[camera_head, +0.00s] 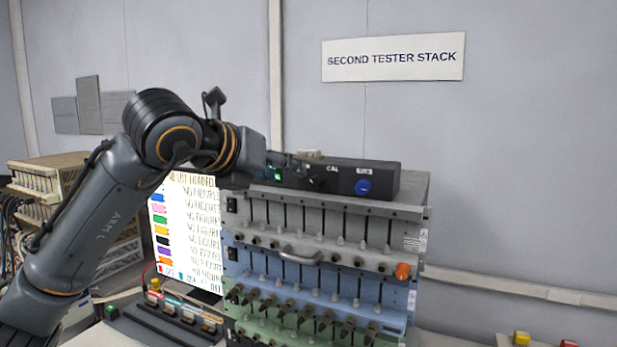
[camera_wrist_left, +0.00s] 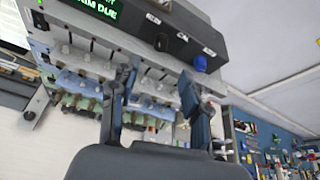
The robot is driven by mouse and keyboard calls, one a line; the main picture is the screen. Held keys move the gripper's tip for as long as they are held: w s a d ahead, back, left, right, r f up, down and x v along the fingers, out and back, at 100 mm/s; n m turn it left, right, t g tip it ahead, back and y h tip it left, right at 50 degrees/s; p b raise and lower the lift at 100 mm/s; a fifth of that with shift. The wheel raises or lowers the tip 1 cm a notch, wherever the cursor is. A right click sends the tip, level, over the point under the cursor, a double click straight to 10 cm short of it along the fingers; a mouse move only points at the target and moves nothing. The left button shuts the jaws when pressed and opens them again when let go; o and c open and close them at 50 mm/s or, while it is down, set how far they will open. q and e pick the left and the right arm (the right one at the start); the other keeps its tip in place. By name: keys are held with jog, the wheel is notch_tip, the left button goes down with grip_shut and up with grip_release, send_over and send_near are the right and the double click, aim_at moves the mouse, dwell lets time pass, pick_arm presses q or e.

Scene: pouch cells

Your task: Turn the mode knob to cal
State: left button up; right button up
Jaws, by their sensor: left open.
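A black control box (camera_head: 385,180) sits on top of the tester stack. A black knob (camera_wrist_left: 161,42) is on its front, with small labels above and beside it. One label at its right reads CAL (camera_head: 332,168) in the head view. Where the knob points is too small to tell. My right gripper is not in view.
The stack's blue module (camera_head: 335,282) carries plugs and a handle (camera_head: 300,255); an orange knob (camera_head: 402,271) sticks out at its right. A lit screen (camera_head: 185,230) stands left of it. A green display (camera_wrist_left: 95,8) on the box is partly cut off. Tools hang at far right.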

aim_at(313, 183)
pick_arm(q)
jog(key=p+x, duration=0.3)
jog(key=x, duration=0.6)
jog(key=shift+w+d, duration=0.15)
jog(key=shift+w, duration=0.05)
jog(key=shift+w+d+f, duration=0.2)
jog(key=shift+w+f, duration=0.05)
jog(key=shift+w, duration=0.1)
grip_shut()
